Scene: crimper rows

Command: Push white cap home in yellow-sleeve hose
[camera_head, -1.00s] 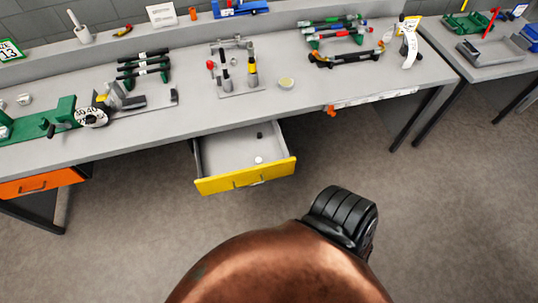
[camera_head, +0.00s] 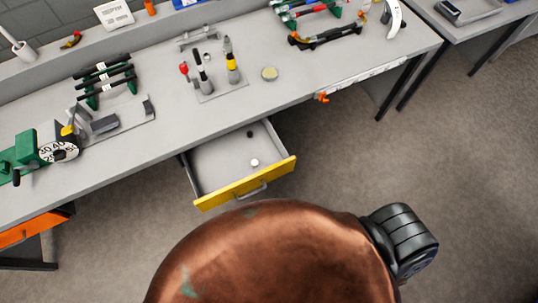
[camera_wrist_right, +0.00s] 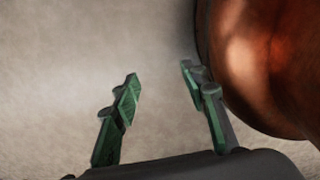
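In the head view, a small white cap (camera_head: 255,162) lies in the open yellow-fronted drawer (camera_head: 212,176). A dark cap (camera_head: 250,134) lies further back in it. A hose with a yellow sleeve (camera_head: 232,62) stands upright on a small grey plate (camera_head: 222,92) on the bench. My right gripper (camera_wrist_right: 161,87) is in its wrist view, with green fingers spread and nothing between them. Floor shows behind it, so it is away from the cap and hose. My left gripper is not in view.
A red-topped piece (camera_head: 184,69) and other dark pieces stand beside the yellow-sleeve hose. A round pale dish (camera_head: 269,74) sits to its right. Green-and-black racks (camera_head: 105,80) and a green machine with a dial (camera_head: 28,148) are at the left. The bench front is mostly clear.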

